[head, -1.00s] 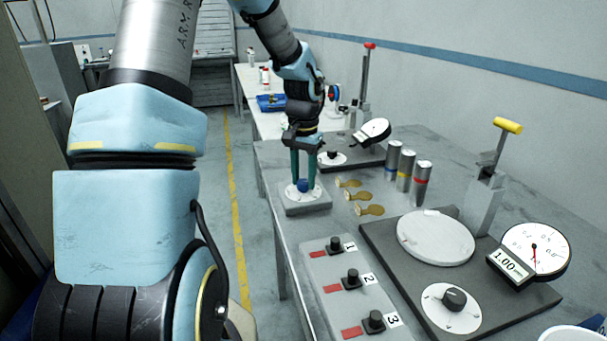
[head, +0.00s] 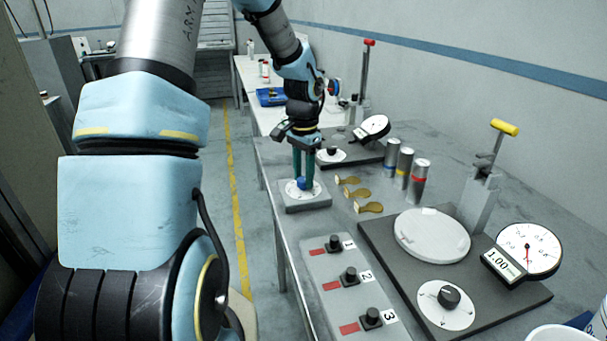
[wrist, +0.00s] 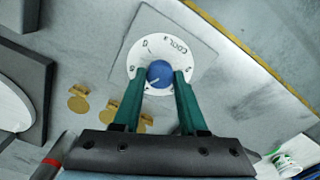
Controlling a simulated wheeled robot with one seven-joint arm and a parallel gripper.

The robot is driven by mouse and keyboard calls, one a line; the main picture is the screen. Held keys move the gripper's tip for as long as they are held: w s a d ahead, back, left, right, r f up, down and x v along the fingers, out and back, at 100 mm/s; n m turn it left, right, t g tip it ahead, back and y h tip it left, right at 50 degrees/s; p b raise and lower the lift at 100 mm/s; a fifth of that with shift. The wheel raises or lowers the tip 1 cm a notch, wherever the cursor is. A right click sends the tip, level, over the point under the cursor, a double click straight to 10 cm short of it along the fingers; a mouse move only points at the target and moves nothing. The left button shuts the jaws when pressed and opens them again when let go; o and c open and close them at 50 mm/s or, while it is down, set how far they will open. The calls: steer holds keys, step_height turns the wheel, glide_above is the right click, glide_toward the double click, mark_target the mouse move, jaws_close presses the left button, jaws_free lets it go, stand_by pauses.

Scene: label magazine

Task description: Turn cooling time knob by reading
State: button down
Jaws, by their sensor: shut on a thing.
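The cooling time knob (wrist: 159,74) is blue with a pale pointer line and sits in the middle of a round white dial (wrist: 150,48) with dark marks and lettering. The dial is on a square grey plate (head: 306,207) at the table's near left edge. My gripper (wrist: 162,75) has green fingers and comes down from above. Its two fingertips are shut on the knob's sides. In the head view the knob (head: 301,184) shows between the fingertips. The fingers hide part of the dial in the wrist view.
Brass tags (head: 369,207) lie right of the dial, with several banded cylinders (head: 421,182) behind. In front is a panel (head: 330,273) with numbered black knobs. A dark base carries a white disc (head: 431,235), a gauge (head: 528,250) and a display reading 1.00 (head: 502,263).

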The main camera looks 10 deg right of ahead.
mark_target(304, 179)
steer(key=shift+c, duration=2.2)
jaws_free()
step_height(304, 179, up, 11)
steer(key=b, duration=0.2)
steer(key=s+a+f+n, duration=0.3)
steer(key=s+a+n, duration=0.2)
steer(key=s+a, duration=0.2)
steer(key=s+a+f+n+t, duration=0.1)
steer(key=s+a+f+n, duration=0.2)
steer(key=a, duration=0.6)
steer(key=s+n, duration=0.2)
steer(key=s, duration=0.1)
steer(key=shift+s+a+f+t, duration=0.3)
steer(key=shift+s+f, duration=0.05)
steer(key=shift+s, duration=0.05)
